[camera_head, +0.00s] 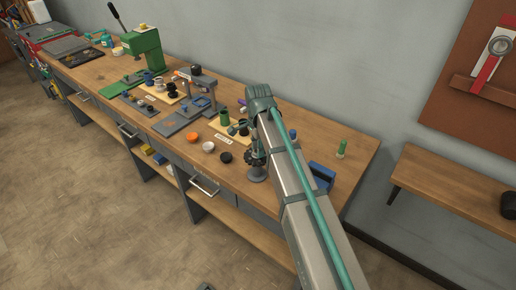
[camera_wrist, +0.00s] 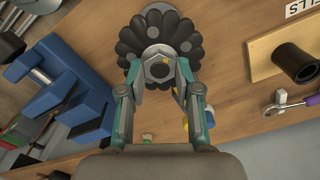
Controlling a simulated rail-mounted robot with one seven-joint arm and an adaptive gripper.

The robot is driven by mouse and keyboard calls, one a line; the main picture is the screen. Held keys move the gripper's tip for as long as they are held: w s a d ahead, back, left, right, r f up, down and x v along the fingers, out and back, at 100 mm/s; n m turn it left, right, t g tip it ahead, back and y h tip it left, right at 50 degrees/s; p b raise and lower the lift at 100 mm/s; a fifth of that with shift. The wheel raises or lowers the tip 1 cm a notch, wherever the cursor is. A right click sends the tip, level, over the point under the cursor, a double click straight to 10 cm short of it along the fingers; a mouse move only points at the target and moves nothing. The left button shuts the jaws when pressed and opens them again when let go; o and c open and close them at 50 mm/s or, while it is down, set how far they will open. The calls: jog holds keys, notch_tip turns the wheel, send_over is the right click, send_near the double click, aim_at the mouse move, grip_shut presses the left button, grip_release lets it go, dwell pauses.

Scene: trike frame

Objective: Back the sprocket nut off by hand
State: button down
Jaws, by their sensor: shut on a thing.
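In the wrist view, a grey hex nut (camera_wrist: 159,67) with a dark centre and a small yellow mark sits between the fingertips of my gripper (camera_wrist: 160,74). The two teal-tipped fingers are closed on its opposite sides. Under it is a dark, lobed sprocket-like part (camera_wrist: 132,42) with round grey spots, and a grey round piece shows beyond its upper edge. In the head view, a dark assembly on a grey round base (camera_head: 257,174) stands on the bench by my arm.
A blue vise (camera_wrist: 75,95) stands close on the left in the wrist view. The wooden bench (camera_head: 232,180) also bears orange, white and black cups, fixtures and a green press (camera_head: 143,52).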

jog(key=shift+n, duration=0.3)
